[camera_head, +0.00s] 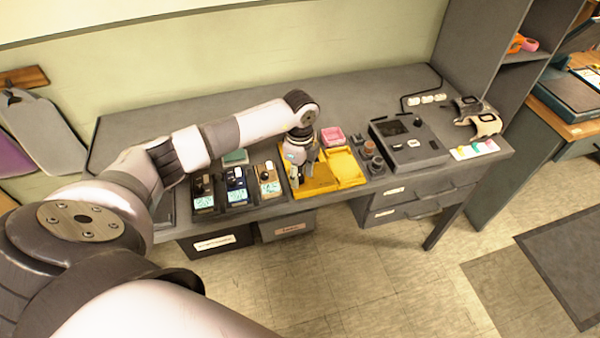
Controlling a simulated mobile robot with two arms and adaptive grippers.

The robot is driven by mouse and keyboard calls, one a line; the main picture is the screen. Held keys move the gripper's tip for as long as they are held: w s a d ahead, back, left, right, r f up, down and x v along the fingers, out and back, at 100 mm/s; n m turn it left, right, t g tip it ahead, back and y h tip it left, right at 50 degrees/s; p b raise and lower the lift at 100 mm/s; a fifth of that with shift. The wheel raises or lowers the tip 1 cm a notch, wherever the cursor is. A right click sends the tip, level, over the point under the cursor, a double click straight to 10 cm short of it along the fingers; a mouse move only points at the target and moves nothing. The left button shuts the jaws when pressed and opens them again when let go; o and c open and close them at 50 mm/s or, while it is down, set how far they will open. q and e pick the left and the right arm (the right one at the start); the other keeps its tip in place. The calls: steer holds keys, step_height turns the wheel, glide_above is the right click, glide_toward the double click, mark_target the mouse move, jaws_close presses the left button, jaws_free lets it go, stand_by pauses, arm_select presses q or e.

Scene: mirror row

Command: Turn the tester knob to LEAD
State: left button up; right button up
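The tester appears to be the dark grey box (408,154) on the right part of the bench, with a dark panel on its top. A small dark knob (417,122) seems to stand near its back right; its setting and any LEAD mark are too small to read. My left gripper (303,176) points down over the yellow open case (345,171), left of the tester and apart from it. The fingers are small here, and I cannot tell their opening or whether they hold anything. My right gripper is out of view.
Several small meters (237,190) stand in a row left of the yellow case. A pink tray (333,136) is behind it. Small dark round parts (372,156) sit between case and tester. A card with coloured pieces (474,149) lies right. The bench (240,117) is clear at the back.

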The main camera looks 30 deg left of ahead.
arm_select(q)
jaws_close()
stand_by(0.5)
steer(key=m+b, duration=0.2)
steer(key=m, duration=0.1)
steer(key=shift+w+m, duration=0.1)
steer(key=shift+m, duration=0.3)
steer(key=m+b, duration=0.2)
steer(key=m, duration=0.3)
steer(key=shift+m, duration=0.3)
steer(key=m+b, duration=0.2)
steer(key=m, duration=0.2)
steer(key=shift+b, duration=0.35)
steer(key=shift+r+m+b, duration=0.1)
steer(key=shift+m+b, duration=0.8)
steer(key=shift+m, duration=1.3)
